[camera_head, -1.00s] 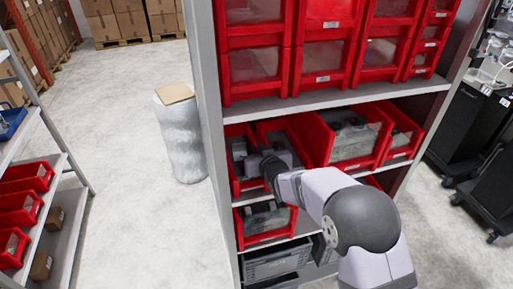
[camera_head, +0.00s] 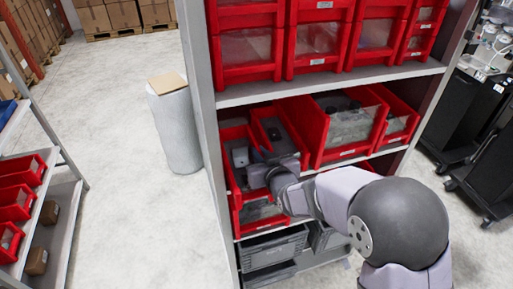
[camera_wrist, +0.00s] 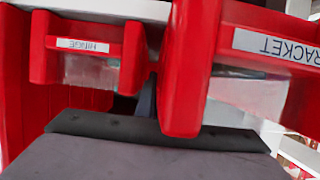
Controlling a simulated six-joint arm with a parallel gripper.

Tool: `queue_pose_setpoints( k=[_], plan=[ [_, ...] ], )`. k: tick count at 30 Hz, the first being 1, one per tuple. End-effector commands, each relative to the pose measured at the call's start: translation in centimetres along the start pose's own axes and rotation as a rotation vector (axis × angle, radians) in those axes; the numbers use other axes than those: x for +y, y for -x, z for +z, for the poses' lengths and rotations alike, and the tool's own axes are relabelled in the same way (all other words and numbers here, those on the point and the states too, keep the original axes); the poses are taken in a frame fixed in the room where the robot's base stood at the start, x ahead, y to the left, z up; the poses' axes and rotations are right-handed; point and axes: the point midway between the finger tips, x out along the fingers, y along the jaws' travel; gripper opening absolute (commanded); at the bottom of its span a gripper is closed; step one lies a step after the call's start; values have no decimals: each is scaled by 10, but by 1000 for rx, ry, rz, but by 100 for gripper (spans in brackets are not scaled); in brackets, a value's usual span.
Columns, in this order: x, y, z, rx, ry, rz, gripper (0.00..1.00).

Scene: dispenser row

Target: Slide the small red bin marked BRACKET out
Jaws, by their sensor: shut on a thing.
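The small red BRACKET bin (camera_wrist: 185,70) is large at the right of the wrist view, its upside-down label partly cut off. It stands out further than the HINGE bin (camera_wrist: 88,45) beside it. In the head view the BRACKET bin (camera_head: 230,178) appears to be the leftmost one on the middle shelf, with grey blocks in it, sticking out over the shelf edge. My gripper (camera_head: 268,166) is at its right side, shut on the bin, apparently on its wall. The fingertips are mostly hidden; in the wrist view the dark gripper body lies across the bottom.
Larger red bins (camera_head: 342,125) stand to the right on the same shelf. A red bin (camera_head: 262,227) and grey crates (camera_head: 275,248) sit below. A grey upright (camera_head: 203,140) is close on the left. Beyond it stands a pale wrapped drum (camera_head: 175,130); open floor lies around it.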

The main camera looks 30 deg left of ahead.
Motion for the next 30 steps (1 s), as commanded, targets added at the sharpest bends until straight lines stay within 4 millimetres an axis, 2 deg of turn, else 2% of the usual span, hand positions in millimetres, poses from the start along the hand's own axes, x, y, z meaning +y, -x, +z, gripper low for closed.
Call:
queue_pose_setpoints(
  k=[9,20,21,24,30],
  plan=[
    [0,15,5,1,-1,0,0],
    [0,16,6,0,-1,0,0],
    [0,16,6,0,-1,0,11],
    [0,16,6,0,0,0,30],
    [0,16,6,0,0,0,30]
  ],
)
